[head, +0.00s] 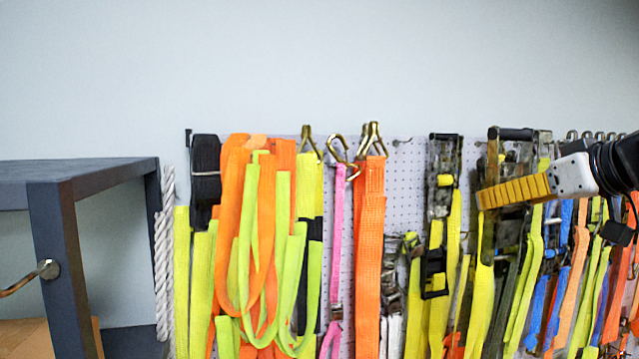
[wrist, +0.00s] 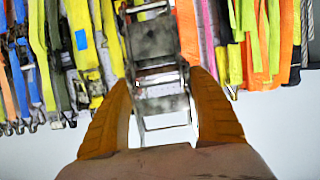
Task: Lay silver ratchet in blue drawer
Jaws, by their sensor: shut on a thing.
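A silver ratchet (wrist: 159,92) with an open metal frame is between my gripper's two yellow fingers in the wrist view. My gripper (wrist: 160,82) is shut on it, with one finger on each side. In the head view my gripper (head: 484,198) reaches in from the right in front of the hanging straps, its fingers pointing left. From there I cannot clearly make out the held ratchet against the other ratchets behind it. It cannot be told whether the ratchet is still attached to a strap. The blue drawer is not in view.
A perforated board (head: 402,160) is hung with orange, yellow, pink and lime straps, hooks and dark ratchets (head: 445,160). A dark metal frame (head: 62,255) stands at the left, beside a white rope (head: 164,250). The wall above the board is bare.

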